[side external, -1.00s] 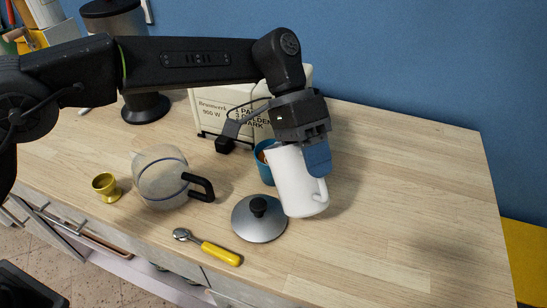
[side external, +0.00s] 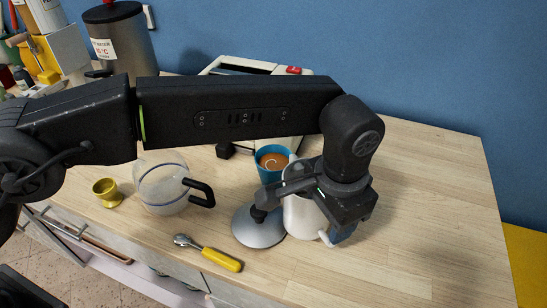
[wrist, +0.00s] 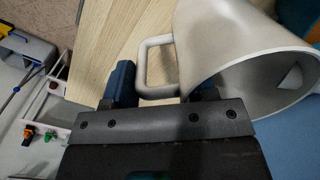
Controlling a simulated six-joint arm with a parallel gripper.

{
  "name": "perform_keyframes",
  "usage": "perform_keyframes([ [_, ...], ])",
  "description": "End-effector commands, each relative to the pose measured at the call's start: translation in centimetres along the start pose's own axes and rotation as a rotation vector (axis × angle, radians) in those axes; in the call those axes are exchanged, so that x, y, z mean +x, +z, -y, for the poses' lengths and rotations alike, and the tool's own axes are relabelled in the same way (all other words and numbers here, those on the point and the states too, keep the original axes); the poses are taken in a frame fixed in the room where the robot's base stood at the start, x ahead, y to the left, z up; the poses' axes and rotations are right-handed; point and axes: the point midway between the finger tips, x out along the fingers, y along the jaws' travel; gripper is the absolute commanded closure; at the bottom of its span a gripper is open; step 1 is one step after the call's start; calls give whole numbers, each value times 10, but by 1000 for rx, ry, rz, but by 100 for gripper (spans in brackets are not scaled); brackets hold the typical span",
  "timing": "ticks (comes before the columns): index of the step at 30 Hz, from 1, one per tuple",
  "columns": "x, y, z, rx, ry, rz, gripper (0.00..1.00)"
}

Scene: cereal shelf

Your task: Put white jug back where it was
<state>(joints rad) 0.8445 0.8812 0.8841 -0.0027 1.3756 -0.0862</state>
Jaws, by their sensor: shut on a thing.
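The white jug (side external: 299,214) is nearly upright over the right part of the wooden counter, just right of the metal lid. My gripper (side external: 338,232) is shut on it at its handle side, and the wrist hides much of its upper part. In the wrist view, the jug (wrist: 222,38) has its open mouth to the right, and its handle (wrist: 153,62) reaches down between the two blue fingers of my gripper (wrist: 162,92). I cannot tell whether the jug's base touches the counter.
A blue cup of coffee (side external: 272,162) stands close behind the jug. The metal lid (side external: 257,229) with a black knob almost touches it. A glass pot (side external: 160,190), yellow cup (side external: 107,193) and yellow-handled scoop (side external: 219,258) are to the left. The counter's right side (side external: 430,210) is clear.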

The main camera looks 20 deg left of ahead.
Motion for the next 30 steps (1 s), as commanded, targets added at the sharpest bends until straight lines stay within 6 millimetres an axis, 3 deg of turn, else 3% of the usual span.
perform_keyframes([
  [8,-4,0,2,-30,-25,-3,90],
  [24,-63,3,53,-519,-22,-1,90],
  [30,-64,7,85,-549,-23,2,90],
])
